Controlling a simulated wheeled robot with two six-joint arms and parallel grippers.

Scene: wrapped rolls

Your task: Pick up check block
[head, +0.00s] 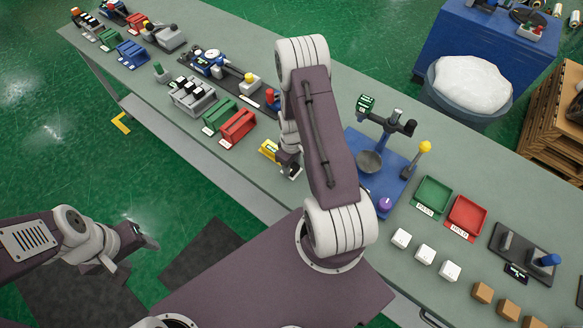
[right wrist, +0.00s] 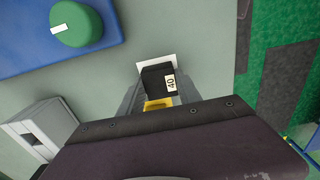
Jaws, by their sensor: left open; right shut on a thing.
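The check block (right wrist: 154,78) is dark with a white label reading "40"; it shows between the finger ends of my right gripper (right wrist: 157,92) in the right wrist view. The gripper is shut on it. A white patch (right wrist: 143,61) shows behind the block, and I cannot tell whether the block touches it. A yellow piece (right wrist: 158,104) shows between the fingers. In the head view my right gripper (head: 290,170) is low over the bench near its front edge, and the block is hard to make out. My left gripper (head: 148,241) is open and empty, off the bench.
The blue station (head: 353,143) with a purple knob stands right of my right gripper. A yellow labelled item (head: 268,149) lies just left of it. Red (head: 238,125) and green (head: 220,114) trays stand farther left. White blocks (head: 400,238) line the front edge at right.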

